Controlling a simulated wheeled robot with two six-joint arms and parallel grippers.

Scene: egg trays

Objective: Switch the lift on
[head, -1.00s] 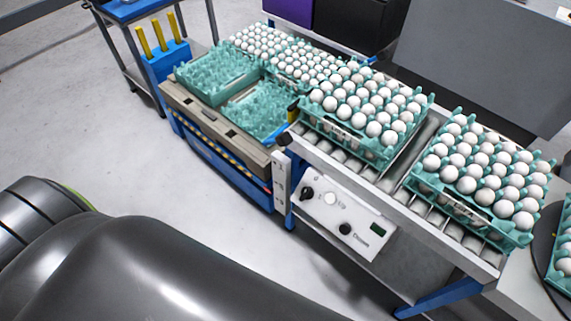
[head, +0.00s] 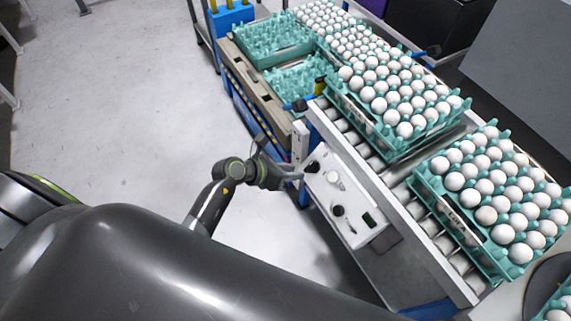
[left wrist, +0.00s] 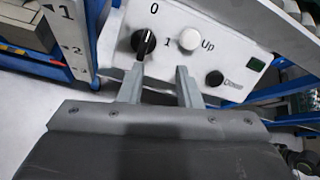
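The lift's white control panel (head: 349,204) is on the side of the roller conveyor. A black rotary knob (left wrist: 143,41) sits on it between the marks 0 and 1, and it also shows in the head view (head: 312,167). Right of it are a white Up button (left wrist: 189,39) and a black Down button (left wrist: 214,79). A small dark green display (left wrist: 255,65) is at the panel's right end. My left gripper (left wrist: 160,70) is open and empty just in front of the panel. Its left finger is right below the knob; I cannot tell whether they touch. My right gripper is out of view.
Green trays of white eggs (head: 446,207) stand on the rollers above the panel. Emptier green trays (head: 272,45) stand on a cart at the back. The grey floor (head: 110,110) left of the conveyor is clear.

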